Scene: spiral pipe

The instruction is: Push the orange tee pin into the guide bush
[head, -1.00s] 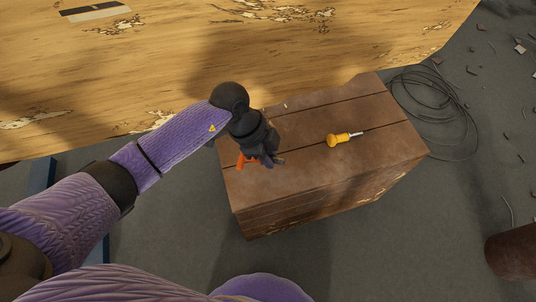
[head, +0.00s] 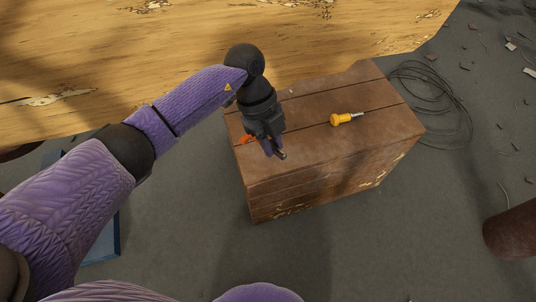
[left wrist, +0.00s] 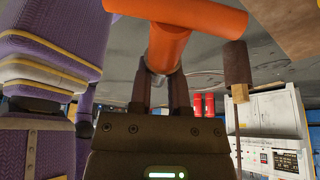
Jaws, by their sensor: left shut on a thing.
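My left gripper (head: 275,150) is over the near left part of the wooden crate, fingers pointing down. In the left wrist view its dark fingers (left wrist: 163,92) are shut on the orange tee pin (left wrist: 170,40), whose thick crossbar and stem fill the top of that view. A grey metal part of the pin shows between the fingers. In the head view only a bit of orange (head: 245,139) shows, left of the gripper; the rest is hidden behind it. I cannot make out the guide bush in either view. My right gripper is not in view.
The wooden crate (head: 300,170) has a yellow-handled screwdriver (head: 343,119) lying on top, right of the gripper. A coiled cable (head: 435,100) lies on the floor to the right. A rusty cylinder (head: 512,230) stands at the right edge. A large wooden surface (head: 300,35) lies at the back.

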